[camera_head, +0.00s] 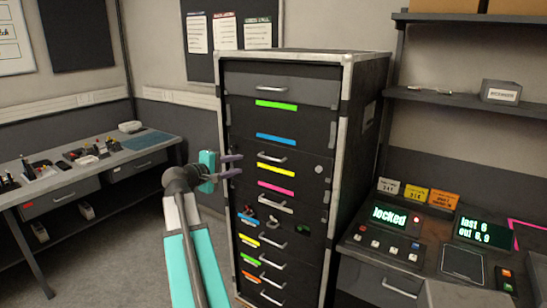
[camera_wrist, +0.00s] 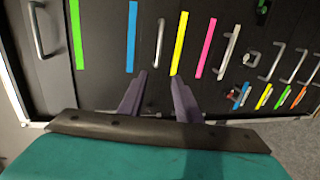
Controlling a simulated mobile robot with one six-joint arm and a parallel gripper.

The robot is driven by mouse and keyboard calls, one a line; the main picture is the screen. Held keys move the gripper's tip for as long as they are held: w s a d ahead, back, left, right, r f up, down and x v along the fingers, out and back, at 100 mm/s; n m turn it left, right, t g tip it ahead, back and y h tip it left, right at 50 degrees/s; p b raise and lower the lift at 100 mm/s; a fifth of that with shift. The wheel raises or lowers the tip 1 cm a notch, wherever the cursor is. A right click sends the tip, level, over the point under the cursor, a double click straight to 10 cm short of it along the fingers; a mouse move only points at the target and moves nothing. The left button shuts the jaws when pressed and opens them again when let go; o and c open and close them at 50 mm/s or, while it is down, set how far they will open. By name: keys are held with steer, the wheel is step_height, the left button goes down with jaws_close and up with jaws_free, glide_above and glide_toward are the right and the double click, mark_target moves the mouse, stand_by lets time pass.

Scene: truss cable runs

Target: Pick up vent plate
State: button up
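I cannot make out a vent plate for certain in either view. A tall dark rack (camera_head: 345,110) with a pale metal frame holds stacked panels and drawers with coloured strips. My gripper (camera_head: 238,165) is open and empty, in front of the left side of the rack around mid-height. In the wrist view my gripper (camera_wrist: 159,76) has its two purple fingers apart. They point at the rack front, where a drawer handle (camera_wrist: 160,43) between the blue and yellow strips lies beyond the gap. The fingers seem apart from the handle; the exact distance cannot be told.
A workbench (camera_head: 75,195) with small tools and a blue-green mat (camera_head: 147,139) stands at left. A console (camera_head: 400,235) at right has a screen reading "locked" (camera_head: 389,216). A shelf (camera_head: 450,100) with a grey box (camera_head: 501,92) hangs above it. Floor between bench and rack is clear.

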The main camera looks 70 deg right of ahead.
steer(key=p, duration=0.2)
glide_toward(262, 156)
steer(key=shift+s+d+f, duration=0.1)
steer(key=shift+d+f, duration=0.25)
steer(key=shift+d, duration=0.4)
steer(key=shift+s+d+f, duration=0.1)
steer(key=shift+d+f, duration=0.3)
steer(key=shift+d, duration=0.35)
steer(key=shift+d, duration=0.1)
steer(key=p+x, duration=0.3)
steer(key=x, duration=0.1)
steer(key=shift+s+r, duration=0.15)
steer(key=shift+r, duration=0.3)
steer(key=shift+s+d+f, duration=0.2)
steer(key=shift+d+f, duration=0.05)
steer(key=shift+d, duration=0.25)
steer(key=shift+c, duration=0.4)
jaws_close()
